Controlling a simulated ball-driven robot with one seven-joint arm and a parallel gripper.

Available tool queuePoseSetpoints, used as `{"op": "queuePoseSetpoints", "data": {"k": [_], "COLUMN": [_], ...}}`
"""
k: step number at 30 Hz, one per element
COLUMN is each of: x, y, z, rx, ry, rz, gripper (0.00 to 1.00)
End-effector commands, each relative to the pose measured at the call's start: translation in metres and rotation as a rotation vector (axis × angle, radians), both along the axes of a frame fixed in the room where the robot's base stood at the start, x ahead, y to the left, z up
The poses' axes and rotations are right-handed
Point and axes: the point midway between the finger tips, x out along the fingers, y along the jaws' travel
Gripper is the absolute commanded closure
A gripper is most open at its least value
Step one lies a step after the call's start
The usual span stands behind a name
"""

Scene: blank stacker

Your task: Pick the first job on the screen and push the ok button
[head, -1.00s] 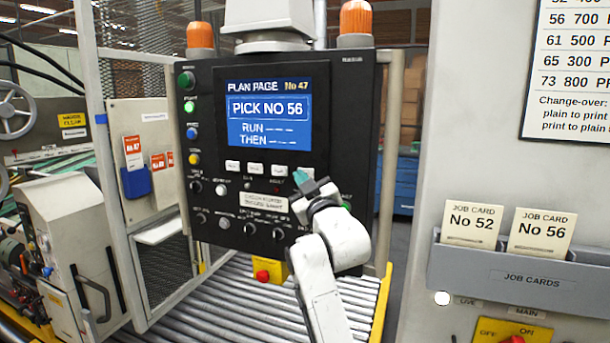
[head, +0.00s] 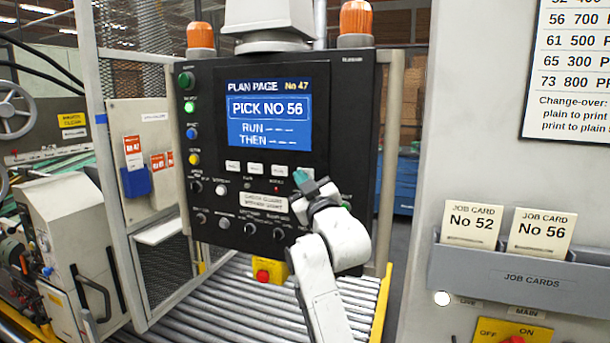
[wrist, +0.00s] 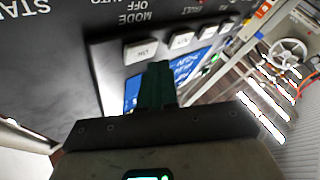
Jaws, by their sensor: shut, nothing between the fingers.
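The screen (head: 270,140) on the black control panel (head: 345,110) reads "PLAN PAGE No 47", "PICK NO 56", then "RUN" and "THEN" with dashes after them. A row of white keys lies under the screen; in the wrist view the nearest white key (wrist: 140,50) is beside my fingertips, its label too small to read surely. My gripper (head: 302,176) is shut and empty, its teal fingertips at the right end of the key row and covering the last key in the head view. I cannot tell whether they touch it. The fingers also show in the wrist view (wrist: 156,85). No ok label is readable.
Job cards No 52 (head: 471,226) and No 56 (head: 540,235) stand in a grey holder at the right. A roller conveyor (head: 225,305) runs below, with mesh guarding (head: 165,265) at left.

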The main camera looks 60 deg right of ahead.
Motion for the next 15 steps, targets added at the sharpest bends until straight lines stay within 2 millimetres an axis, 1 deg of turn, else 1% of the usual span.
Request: {"op": "queuePoseSetpoints", "data": {"k": [7,15], "x": [0.0003,0.0006], "y": [-0.0076,-0.0078], "z": [0.0010,0.0005], "rx": [0.000,0.000], "ry": [-0.001,-0.001], "rz": [-0.001,-0.001], "gripper": [1.00,1.00]}}
